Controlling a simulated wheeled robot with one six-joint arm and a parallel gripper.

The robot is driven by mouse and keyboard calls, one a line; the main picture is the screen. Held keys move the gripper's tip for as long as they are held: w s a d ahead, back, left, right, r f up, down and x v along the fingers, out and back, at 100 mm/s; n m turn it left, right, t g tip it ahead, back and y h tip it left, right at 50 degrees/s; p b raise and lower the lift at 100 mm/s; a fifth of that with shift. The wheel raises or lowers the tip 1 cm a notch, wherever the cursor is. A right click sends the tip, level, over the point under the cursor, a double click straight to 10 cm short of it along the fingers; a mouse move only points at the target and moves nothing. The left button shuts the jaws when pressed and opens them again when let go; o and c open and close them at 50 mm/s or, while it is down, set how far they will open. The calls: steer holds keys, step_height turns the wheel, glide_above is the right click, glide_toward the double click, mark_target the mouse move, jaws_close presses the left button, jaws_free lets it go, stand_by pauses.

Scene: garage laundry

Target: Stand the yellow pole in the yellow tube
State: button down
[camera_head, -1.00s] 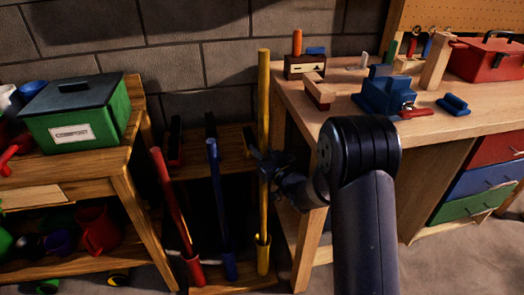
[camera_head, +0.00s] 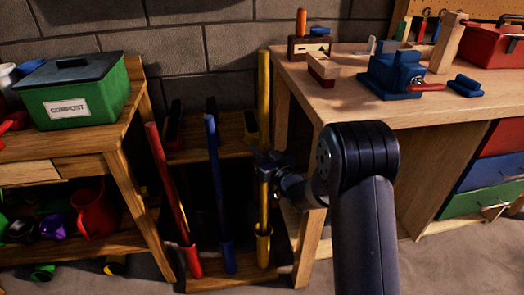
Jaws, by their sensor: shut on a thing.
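The yellow pole (camera_head: 264,105) stands upright between the two wooden benches. My gripper (camera_head: 266,167) is shut on it at about mid-height, coming from the right. The yellow tube (camera_head: 264,248) is the rightmost of three tubes on a low wooden rack. The pole's lower end is hidden at the tube's mouth and appears to be inside it; how deep I cannot tell.
A red pole (camera_head: 167,185) leans in a red tube (camera_head: 193,262), and a blue pole (camera_head: 216,180) stands in a blue tube (camera_head: 228,258). The workbench (camera_head: 306,240) leg is close on the right. A shelf bench (camera_head: 130,200) stands left.

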step_height(320, 180, down, 4)
steer(key=b, duration=0.3)
steer(key=shift+b, duration=0.35)
steer(key=shift+f, duration=0.2)
steer(key=shift+f+b, duration=5.2)
steer(key=shift+f, duration=0.3)
steer(key=c, duration=1.1)
jaws_free()
steer(key=shift+f, duration=0.1)
steer(key=p, duration=0.3)
glide_toward(265, 192)
steer(key=shift+x, duration=1.05)
